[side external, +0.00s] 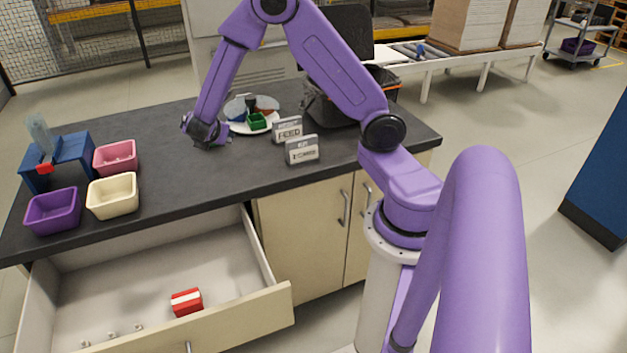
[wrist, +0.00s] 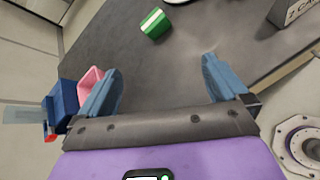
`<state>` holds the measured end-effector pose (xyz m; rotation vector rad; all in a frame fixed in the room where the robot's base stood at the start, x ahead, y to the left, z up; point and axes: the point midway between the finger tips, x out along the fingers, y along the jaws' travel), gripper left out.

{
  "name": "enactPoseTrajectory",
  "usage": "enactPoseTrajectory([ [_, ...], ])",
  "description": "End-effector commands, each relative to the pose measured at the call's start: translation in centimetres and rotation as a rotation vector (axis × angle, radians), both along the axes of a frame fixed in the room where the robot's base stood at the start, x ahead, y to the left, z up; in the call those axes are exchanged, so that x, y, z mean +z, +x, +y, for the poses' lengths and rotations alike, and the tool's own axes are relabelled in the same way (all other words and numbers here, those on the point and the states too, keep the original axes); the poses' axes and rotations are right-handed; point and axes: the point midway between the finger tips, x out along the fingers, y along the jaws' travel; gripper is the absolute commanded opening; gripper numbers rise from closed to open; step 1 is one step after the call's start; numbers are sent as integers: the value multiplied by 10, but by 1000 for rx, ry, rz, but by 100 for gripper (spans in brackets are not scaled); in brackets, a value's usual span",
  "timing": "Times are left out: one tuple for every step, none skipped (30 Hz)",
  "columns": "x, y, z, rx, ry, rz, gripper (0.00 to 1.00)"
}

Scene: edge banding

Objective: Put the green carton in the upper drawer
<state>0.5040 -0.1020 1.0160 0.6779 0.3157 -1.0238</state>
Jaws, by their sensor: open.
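The green carton (wrist: 154,23), with a white stripe, lies on the dark counter in the wrist view, ahead of my fingers and beyond their tips. My gripper (wrist: 160,82) is open, with nothing between its two blue fingers. In the side view my gripper (side external: 222,139) is low over the counter, left of the white plate, and appears to hide the carton there. I cannot tell whether the green item (side external: 257,121) at the plate is the same carton. The upper drawer (side external: 225,318) is pulled out below the counter's front; a red carton (side external: 187,302) with a white stripe lies inside.
Purple (side external: 53,211), cream (side external: 112,196) and pink bins (side external: 115,158) stand at the counter's left beside a blue box (side external: 60,163). Two signs (side external: 302,150) stand right of the plate (side external: 238,128). A black bin (side external: 328,108) is behind them. Much of the drawer floor is clear.

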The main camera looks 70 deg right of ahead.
Motion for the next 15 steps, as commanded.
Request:
enactPoseTrajectory([
  [12,-19,17,-36,70,-21,100],
  [16,-31,25,-60,110,-26,100],
  [22,-47,36,-92,166,-31,100],
  [25,-59,45,-117,209,-34,100],
  [28,-73,53,-141,252,-34,100],
  [32,-90,63,-174,311,-32,100],
  [34,-104,71,-196,356,-29,100],
  [36,-118,78,-220,398,-21,100],
  [39,-137,88,-251,459,-11,100],
  [40,-151,95,-274,504,-1,100],
  [42,-165,101,-296,548,11,100],
  [43,-185,110,-327,605,31,100],
  [45,-200,115,-350,648,47,100],
  [46,-215,121,-374,690,66,100],
  [47,-234,128,-405,743,94,100],
])
